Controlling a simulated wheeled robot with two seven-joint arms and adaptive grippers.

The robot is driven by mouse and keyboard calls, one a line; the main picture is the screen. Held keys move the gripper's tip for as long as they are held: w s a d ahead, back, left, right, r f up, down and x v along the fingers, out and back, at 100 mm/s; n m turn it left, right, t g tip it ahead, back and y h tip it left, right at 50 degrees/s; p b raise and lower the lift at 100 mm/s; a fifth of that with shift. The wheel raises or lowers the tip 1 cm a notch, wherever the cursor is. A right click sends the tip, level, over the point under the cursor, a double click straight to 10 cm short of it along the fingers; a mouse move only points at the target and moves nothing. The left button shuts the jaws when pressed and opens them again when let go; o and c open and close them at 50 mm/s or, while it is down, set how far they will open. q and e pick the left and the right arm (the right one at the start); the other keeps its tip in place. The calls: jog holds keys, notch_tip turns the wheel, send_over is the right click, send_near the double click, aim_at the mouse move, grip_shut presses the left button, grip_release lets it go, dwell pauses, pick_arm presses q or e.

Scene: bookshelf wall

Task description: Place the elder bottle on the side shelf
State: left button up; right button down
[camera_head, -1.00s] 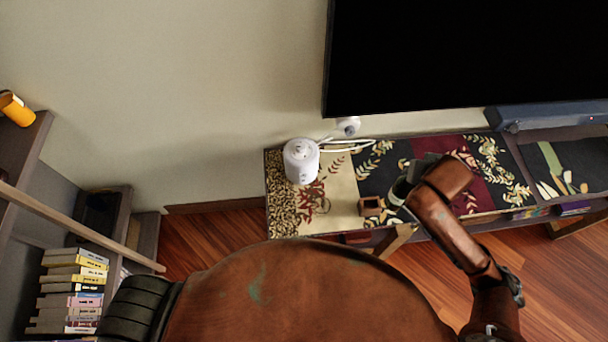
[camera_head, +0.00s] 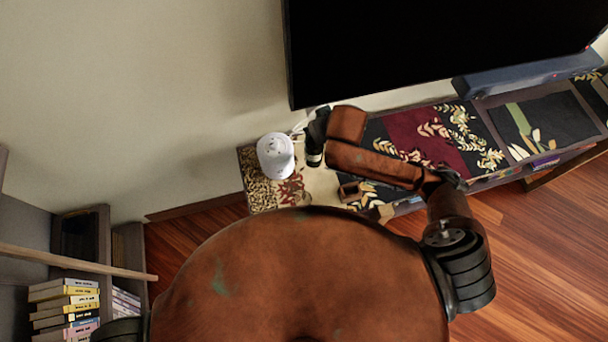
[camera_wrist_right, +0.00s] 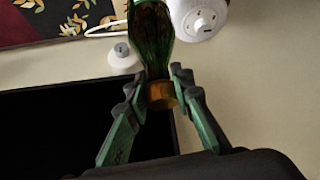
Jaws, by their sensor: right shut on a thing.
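The elder bottle (camera_wrist_right: 154,40) is dark green with an amber end and sits between the fingers of my right gripper (camera_wrist_right: 156,82) in the right wrist view. The gripper is shut on it. In the head view my right gripper (camera_head: 318,125) is over the left part of the long low shelf (camera_head: 322,190), just right of a white round device (camera_head: 275,156). The dark bottle with a pale band (camera_head: 314,158) shows below the gripper. I cannot tell whether it touches the surface. My left gripper is out of view.
A large black screen (camera_head: 430,45) is behind the low shelf, with a dark soundbar (camera_head: 528,74) to the right. A small brown box (camera_head: 349,192) is at the shelf's front edge. A bookcase with a stack of books (camera_head: 65,305) is at lower left.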

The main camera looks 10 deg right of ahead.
jog(key=s+a+f+n+g+y+p, duration=0.2)
jog(key=s+a+n+y+p, duration=0.2)
jog(key=s+a+n+p, duration=0.5)
jog(key=w+d+f, duration=0.2)
jog(key=w+f, duration=0.1)
jog(key=w+d+f+m, duration=0.1)
jog(key=w+d+f, duration=0.1)
jog(key=w+f, duration=0.1)
jog(key=w+d+f+m, duration=0.1)
jog(key=w+d+f, duration=0.1)
jog(key=w+f, duration=0.1)
jog(key=shift+w+d+f, duration=0.1)
jog(key=shift+w+f, duration=0.1)
jog(key=shift+w, duration=0.35)
jog(key=shift+f, duration=1.5)
jog(key=c, duration=2.1)
grip_release()
jog(key=shift+s+f, duration=0.1)
jog(key=shift+f, duration=0.1)
jog(key=o, duration=0.4)
